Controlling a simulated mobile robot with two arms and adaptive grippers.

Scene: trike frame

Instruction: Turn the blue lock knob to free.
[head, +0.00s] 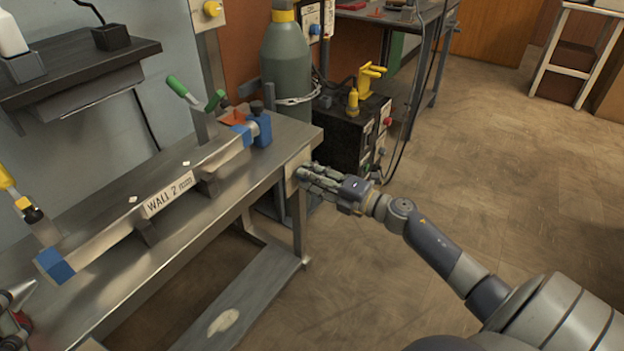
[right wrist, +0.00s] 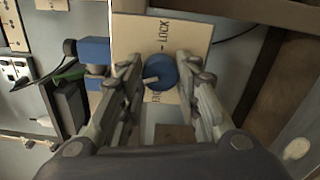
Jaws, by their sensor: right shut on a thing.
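The blue lock knob (right wrist: 163,70) sits on a tan plate (right wrist: 196,30) in the right wrist view. The word LOCK is printed on the plate above the knob; lettering below it is partly hidden by a finger. The knob's pale pointer lies towards the left of the picture. My right gripper (right wrist: 160,84) has its fingers on both sides of the knob, shut on it. In the head view my right gripper (head: 317,178) is at the bench's right end, by the plate (head: 296,172), and hides the knob. Dark parts at the lower left edge may be my left gripper (head: 14,312); its jaws are unclear.
The steel bench (head: 85,215) carries a long bar labelled WALL 2 (head: 168,196) with blue end blocks and green-handled clamps. A gas cylinder (head: 288,60) and a black machine (head: 345,130) stand behind the bench end. The floor (head: 500,170) to the right is clear.

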